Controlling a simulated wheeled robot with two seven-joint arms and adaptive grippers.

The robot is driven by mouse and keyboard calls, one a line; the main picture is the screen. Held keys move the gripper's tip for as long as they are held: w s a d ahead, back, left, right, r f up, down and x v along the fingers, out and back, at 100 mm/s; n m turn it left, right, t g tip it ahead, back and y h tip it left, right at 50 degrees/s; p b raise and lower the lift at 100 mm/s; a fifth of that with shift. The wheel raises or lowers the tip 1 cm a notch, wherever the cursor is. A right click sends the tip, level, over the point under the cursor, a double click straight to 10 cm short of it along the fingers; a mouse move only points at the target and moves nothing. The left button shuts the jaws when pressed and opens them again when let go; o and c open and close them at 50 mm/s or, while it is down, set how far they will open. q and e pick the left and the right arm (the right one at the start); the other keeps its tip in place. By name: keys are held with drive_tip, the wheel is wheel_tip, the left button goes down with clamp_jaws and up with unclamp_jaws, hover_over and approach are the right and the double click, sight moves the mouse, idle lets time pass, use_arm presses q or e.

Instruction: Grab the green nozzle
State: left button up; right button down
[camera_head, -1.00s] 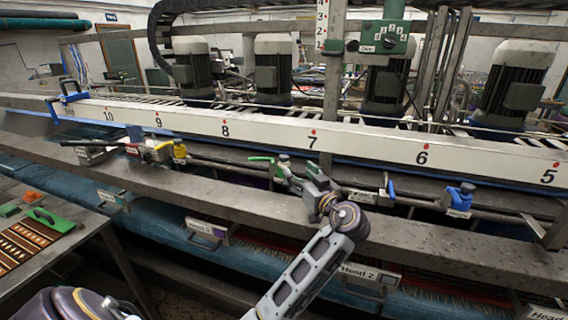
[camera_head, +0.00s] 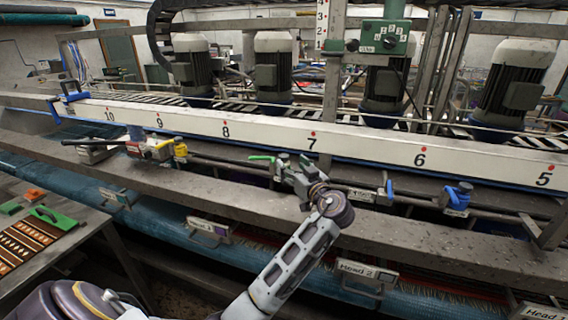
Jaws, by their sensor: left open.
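The green nozzle, seen as a small green lever (camera_head: 262,158), is on the dark pipe running along the machine, below and left of the number 7. My left gripper (camera_head: 285,170) is just right of the green lever, its fingers pointing up and left at the nozzle. It is open. The gripper covers part of the nozzle's body and the pipe, so I cannot tell whether the fingers touch it. My right gripper does not show.
A yellow nozzle (camera_head: 180,150) is on the pipe to the left, and a blue one (camera_head: 459,193) to the right. A grey metal beam (camera_head: 420,235) runs in front of the pipe. A table (camera_head: 85,225) with a green-handled brush (camera_head: 52,218) stands at lower left.

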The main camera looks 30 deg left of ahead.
sight(286, 160)
use_arm(q)
drive_tip(key=shift+p+x, duration=0.75)
drive_tip(key=shift+x, duration=0.8)
drive_tip(key=shift+w+a, duration=0.35)
drive_tip(key=shift+a, duration=0.2)
